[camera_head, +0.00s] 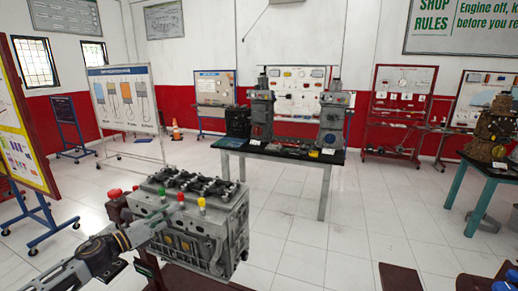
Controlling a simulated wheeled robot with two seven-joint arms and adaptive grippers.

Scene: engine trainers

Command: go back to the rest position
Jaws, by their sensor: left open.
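My left gripper (158,226) comes in from the lower left. It is open, and its fingers are in front of the near left side of a grey engine block (222,238). I cannot tell whether they touch the block. The block has dark parts along its top and red, yellow and green caps near its front edge. It rests on a dark reddish stand (190,279) at the bottom of the view. My right gripper is not in view.
A black-topped table (280,150) with two engine units stands ahead. A teal-legged table (489,167) carrying a brown engine is at right. Display boards (126,97) stand at left and along the back. An orange cone (177,131) is behind. White tiled floor (345,235) is clear at centre right.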

